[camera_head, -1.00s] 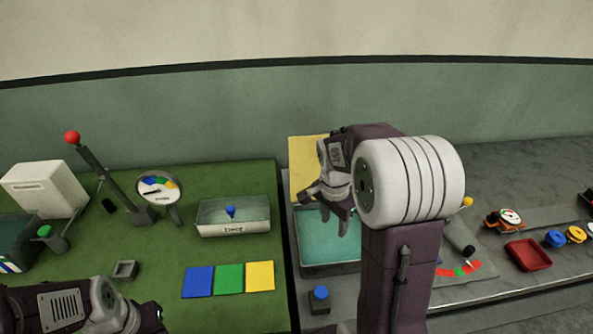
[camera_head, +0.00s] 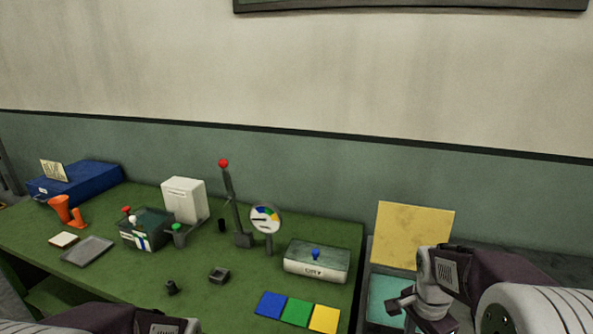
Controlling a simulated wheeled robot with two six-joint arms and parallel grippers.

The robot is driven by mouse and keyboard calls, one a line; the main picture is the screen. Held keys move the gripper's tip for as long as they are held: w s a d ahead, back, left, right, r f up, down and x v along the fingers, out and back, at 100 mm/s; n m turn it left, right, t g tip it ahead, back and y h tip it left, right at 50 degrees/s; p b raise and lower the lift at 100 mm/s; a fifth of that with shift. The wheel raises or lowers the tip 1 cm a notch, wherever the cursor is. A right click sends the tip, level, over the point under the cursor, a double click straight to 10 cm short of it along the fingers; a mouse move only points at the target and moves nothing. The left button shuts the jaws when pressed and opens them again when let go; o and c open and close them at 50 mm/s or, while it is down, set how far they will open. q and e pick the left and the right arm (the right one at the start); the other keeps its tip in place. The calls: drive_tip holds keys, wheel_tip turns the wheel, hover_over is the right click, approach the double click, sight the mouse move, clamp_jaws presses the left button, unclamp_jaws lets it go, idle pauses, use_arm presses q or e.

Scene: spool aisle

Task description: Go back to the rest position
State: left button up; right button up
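My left arm (camera_head: 130,319) shows only at the bottom edge, in front of the green bench; its gripper fingers are cut off by the frame. My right gripper (camera_head: 420,308) is at the lower right, over the teal-floored tray (camera_head: 383,291) on the grey bench. Its fingertips are partly cut off and I see no object in it. My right forearm fills the lower right corner.
The green bench (camera_head: 200,300) holds a red-knobbed lever (camera_head: 228,190), a dial gauge (camera_head: 265,220), a blue-knobbed box (camera_head: 317,262), colored squares (camera_head: 298,311), a white box (camera_head: 184,201) and a blue case (camera_head: 75,183). A yellow panel (camera_head: 413,235) stands behind the tray.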

use_arm(q)
drive_tip(key=shift+w+f, duration=0.15)
drive_tip(key=shift+w, duration=0.35)
use_arm(e)
drive_tip(key=s+a+f+n+y, duration=0.1)
drive_tip(key=s+a+f+n, duration=0.5)
drive_tip(key=a+n, duration=0.3)
drive_tip(key=s+n, duration=0.1)
drive_tip(key=n, duration=0.3)
drive_tip(key=shift+a+f+n+t, duration=0.2)
drive_tip(key=shift+a+n+t, duration=0.1)
drive_tip(key=shift+s, duration=0.1)
